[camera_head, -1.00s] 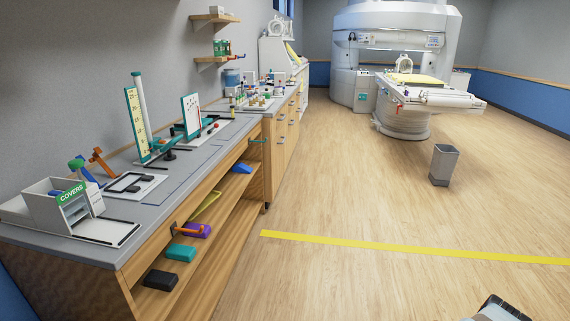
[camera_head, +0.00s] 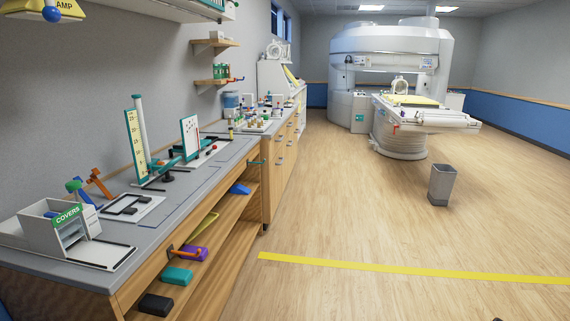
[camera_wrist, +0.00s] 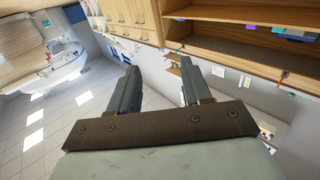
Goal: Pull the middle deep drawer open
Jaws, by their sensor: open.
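The wooden drawer cabinet (camera_head: 282,138) stands along the left wall, beyond the open-shelf bench. Its fronts have small handles and are seen at a steep angle in the head view. I cannot tell which front is the middle deep drawer; no drawer visibly sticks out. Wooden fronts with handles (camera_wrist: 128,18) also show at the top of the wrist view, which looks turned over. My gripper (camera_wrist: 159,68) is open and empty in the wrist view, well apart from the fronts. In the head view it is not clearly visible.
The grey-topped bench (camera_head: 185,190) with open shelves runs along the left. A grey bin (camera_head: 441,185) stands on the floor at right. The scanner table (camera_head: 428,110) is at the back. A yellow line (camera_head: 400,270) crosses the floor. The wooden floor between is clear.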

